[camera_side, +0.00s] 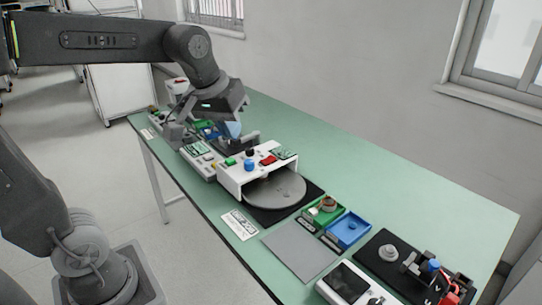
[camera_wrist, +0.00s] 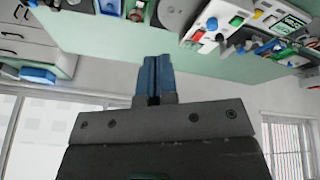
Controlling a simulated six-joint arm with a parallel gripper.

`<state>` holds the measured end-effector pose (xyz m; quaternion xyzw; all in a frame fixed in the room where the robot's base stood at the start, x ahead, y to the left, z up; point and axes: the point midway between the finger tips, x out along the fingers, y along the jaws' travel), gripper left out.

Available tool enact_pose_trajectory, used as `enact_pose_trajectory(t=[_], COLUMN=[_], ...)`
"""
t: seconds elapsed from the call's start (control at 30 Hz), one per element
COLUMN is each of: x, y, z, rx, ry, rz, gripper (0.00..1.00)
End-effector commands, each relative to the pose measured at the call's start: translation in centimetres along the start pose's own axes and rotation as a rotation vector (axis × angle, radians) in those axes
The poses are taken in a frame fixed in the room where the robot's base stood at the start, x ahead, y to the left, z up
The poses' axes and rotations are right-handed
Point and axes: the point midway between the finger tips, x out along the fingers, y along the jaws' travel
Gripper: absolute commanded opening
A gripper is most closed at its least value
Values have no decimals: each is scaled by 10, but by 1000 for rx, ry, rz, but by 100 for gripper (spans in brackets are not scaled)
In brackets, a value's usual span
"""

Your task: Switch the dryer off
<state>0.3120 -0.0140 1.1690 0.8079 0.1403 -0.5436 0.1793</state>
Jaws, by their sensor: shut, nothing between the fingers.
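A white bridge-shaped unit (camera_side: 232,178), which may be the dryer, stands mid-table over a round grey plate (camera_side: 275,188). Its top carries a blue knob (camera_side: 249,165), a red switch (camera_side: 268,160), a black knob and green parts. In the wrist view, a white panel (camera_wrist: 208,30) with a green button (camera_wrist: 237,21) and a red part shows at the upper right. My gripper (camera_wrist: 153,60) is shut and empty, its blue fingers together. In the side view it is above and behind the white unit, partly hidden by my wrist. I cannot tell the switch's position.
Another boxed device (camera_side: 198,158) stands just left of the white unit. Nearer lie a grey mat (camera_side: 299,250), a green tray (camera_side: 322,213), a blue tray (camera_side: 348,231) and a white device (camera_side: 350,284). The table's right back part is clear.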

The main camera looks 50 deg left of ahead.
Motion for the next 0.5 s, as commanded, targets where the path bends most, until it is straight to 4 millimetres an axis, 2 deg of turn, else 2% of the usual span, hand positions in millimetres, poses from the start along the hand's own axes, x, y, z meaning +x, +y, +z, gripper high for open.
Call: enact_pose_trajectory(t=[0.03,0.27,0.5], x=[6,35,83], y=[1,-3,-22], z=[-18,-91,-158], rx=[-58,-337,-626], ry=[-15,-67,-113], rz=[-11,-56,-109], gripper=[0,0,0])
